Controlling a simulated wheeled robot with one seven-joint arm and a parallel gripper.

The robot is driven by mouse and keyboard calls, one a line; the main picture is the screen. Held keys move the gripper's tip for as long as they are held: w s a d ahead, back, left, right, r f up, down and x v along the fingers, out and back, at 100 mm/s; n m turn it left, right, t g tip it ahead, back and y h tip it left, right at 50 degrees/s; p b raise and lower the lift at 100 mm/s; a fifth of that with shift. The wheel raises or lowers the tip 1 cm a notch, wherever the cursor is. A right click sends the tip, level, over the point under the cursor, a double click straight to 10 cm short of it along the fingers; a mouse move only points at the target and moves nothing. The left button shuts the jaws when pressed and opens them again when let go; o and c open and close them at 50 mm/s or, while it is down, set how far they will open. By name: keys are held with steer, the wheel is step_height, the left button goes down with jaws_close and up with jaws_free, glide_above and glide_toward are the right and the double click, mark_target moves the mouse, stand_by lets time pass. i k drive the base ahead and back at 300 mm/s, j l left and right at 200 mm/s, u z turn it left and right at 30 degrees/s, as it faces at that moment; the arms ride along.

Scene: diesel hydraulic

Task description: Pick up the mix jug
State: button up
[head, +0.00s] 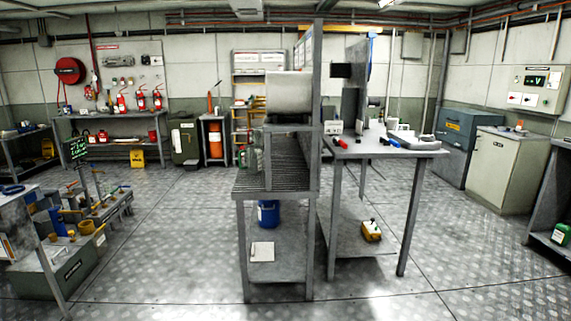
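I cannot clearly pick out a mix jug in the head view. Small greenish, see-through containers (254,156) stand at the left end of the slatted bench (290,167), too small to identify. A blue bucket (268,214) stands on the lower shelf of that bench, behind a white sheet or pad (262,251). Yellow cup-like pieces (87,227) are among the fittings at the left. My gripper is not in view.
A grey workbench (400,149) with tools joins the slatted bench at the right. Open metal floor (170,240) lies between the rack and the slatted bench.

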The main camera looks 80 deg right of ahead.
mark_target(252, 153)
steer(key=z, duration=2.8)
